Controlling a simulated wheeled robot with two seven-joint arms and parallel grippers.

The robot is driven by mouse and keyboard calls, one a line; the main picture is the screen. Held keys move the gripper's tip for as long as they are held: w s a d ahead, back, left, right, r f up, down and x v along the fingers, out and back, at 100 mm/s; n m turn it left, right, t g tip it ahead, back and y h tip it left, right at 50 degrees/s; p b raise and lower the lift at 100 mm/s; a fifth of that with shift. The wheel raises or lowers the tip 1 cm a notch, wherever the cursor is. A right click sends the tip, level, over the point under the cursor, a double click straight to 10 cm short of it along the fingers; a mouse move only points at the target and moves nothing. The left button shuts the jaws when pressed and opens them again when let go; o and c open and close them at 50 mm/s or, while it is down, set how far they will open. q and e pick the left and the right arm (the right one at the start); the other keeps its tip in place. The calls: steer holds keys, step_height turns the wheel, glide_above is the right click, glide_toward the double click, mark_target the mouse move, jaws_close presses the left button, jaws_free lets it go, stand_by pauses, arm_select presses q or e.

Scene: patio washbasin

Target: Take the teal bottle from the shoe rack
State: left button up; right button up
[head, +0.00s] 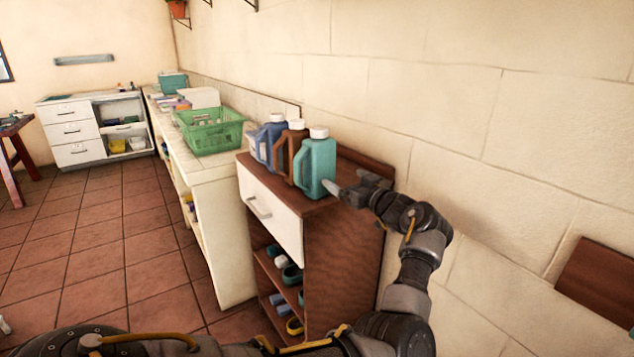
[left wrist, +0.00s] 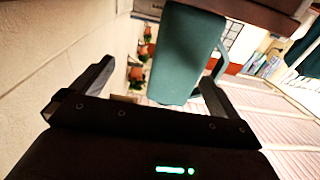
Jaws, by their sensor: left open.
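The teal bottle (head: 318,165) has a white cap and a side handle. It stands upright on top of the brown shoe rack (head: 345,240), nearest me in a row of bottles. My left gripper (head: 348,183) is open just to the right of it, at about the height of its lower half. In the left wrist view, the teal bottle (left wrist: 188,55) appears ahead of my open left gripper (left wrist: 158,75), toward the right finger. I cannot tell whether a finger touches it. My right gripper is not in view.
A brown bottle (head: 296,140) and a blue bottle (head: 268,138) stand close behind the teal one. The stone wall (head: 450,130) runs close along the right. A green basket (head: 210,132) sits on the tiled counter beyond. Shoes lie on the rack's lower shelves.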

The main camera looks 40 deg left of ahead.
mark_target(327, 170)
arm_select(q)
steer(key=shift+s+a+r+n+g, duration=0.2)
steer(key=shift+s+r+n+g, duration=0.1)
steer(key=shift+s+r+g, duration=0.15)
steer(key=shift+s+a+r+n+g, duration=0.15)
steer(key=shift+s+r+n+g, duration=0.2)
steer(key=shift+s, duration=0.2)
steer(key=shift+w+a, duration=0.2)
steer(key=shift+a, duration=0.75)
steer(key=shift+w+a, duration=0.15)
steer(key=shift+a, duration=0.85)
steer(key=shift+w+a, duration=0.2)
steer(key=shift+a, duration=0.75)
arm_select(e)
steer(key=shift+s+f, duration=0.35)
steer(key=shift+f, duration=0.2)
arm_select(q)
steer(key=a, duration=0.1)
steer(key=a+p, duration=0.1)
steer(key=a, duration=0.3)
steer(key=shift+w+f, duration=0.25)
steer(key=shift+w, duration=0.05)
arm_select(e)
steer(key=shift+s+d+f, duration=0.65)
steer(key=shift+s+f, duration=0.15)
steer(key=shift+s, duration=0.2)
arm_select(q)
steer(key=shift+c, duration=0.3)
